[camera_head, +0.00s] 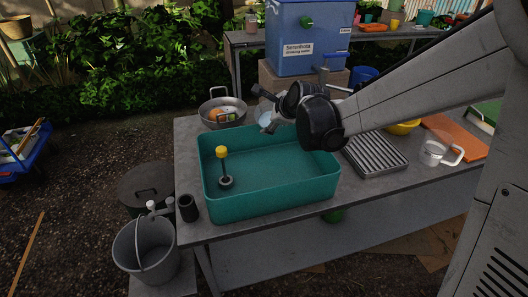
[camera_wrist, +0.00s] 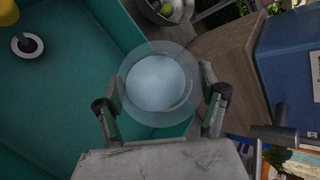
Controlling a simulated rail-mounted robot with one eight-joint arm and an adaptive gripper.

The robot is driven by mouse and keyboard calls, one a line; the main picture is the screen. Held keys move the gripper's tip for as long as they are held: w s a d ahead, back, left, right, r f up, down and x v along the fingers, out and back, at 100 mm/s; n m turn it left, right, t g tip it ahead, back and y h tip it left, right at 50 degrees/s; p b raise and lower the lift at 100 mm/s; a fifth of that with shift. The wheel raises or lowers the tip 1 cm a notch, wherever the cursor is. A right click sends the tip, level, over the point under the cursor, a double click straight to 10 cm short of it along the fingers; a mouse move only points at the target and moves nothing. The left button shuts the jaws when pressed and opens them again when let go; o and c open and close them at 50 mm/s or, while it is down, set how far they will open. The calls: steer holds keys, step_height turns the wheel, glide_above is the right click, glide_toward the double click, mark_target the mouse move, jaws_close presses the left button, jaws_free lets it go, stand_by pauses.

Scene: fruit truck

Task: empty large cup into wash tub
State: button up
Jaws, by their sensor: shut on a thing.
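The large cup (camera_wrist: 158,84) is clear and round, with pale bluish contents in it, and sits between the fingers of my gripper (camera_wrist: 162,101) in the wrist view. My gripper is shut on it. In the head view my gripper (camera_head: 268,118) is over the back right edge of the wash tub, and the cup (camera_head: 265,115) is a small pale patch, partly hidden by my wrist. The wash tub (camera_head: 270,202) is a teal rectangular basin on the table; it fills the left of the wrist view (camera_wrist: 60,100). The cup's tilt is hard to tell.
A yellow-topped plunger-like thing (camera_head: 222,154) stands inside the tub at left. A metal pan (camera_head: 222,111) with fruit is behind the tub. A blue water container (camera_head: 300,38) stands behind.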

steer(key=shift+s+f+t+b, duration=0.25)
steer(key=shift+t+b, duration=0.15)
steer(key=shift+t, duration=0.1)
steer(key=shift+s+a+r+n+t+b, duration=0.15)
steer(key=shift+r+n+t+b, duration=0.2)
steer(key=shift+t, duration=0.25)
stand_by(0.6)
steer(key=shift+s+f+n+t+b, duration=0.35)
steer(key=shift+f+t+b, duration=0.2)
steer(key=shift+t+b, duration=0.45)
steer(key=shift+s+f+n+t+b, duration=0.2)
steer(key=shift+f+n+t+b, duration=0.3)
steer(key=shift+b, duration=0.8)
stand_by(0.5)
steer(key=shift+s+a+r+t+b, duration=0.1)
steer(key=shift+s+a+t+b, duration=0.05)
steer(key=shift+s+t+b, duration=0.4)
steer(key=shift+s+a+r+t+b, duration=0.15)
steer(key=shift+s+t+b, duration=0.2)
steer(key=shift+b, duration=0.35)
steer(key=shift+s+a+n+t+b, duration=0.1)
steer(key=shift+n+t+b, duration=0.25)
steer(key=shift+b, duration=0.3)
stand_by(0.4)
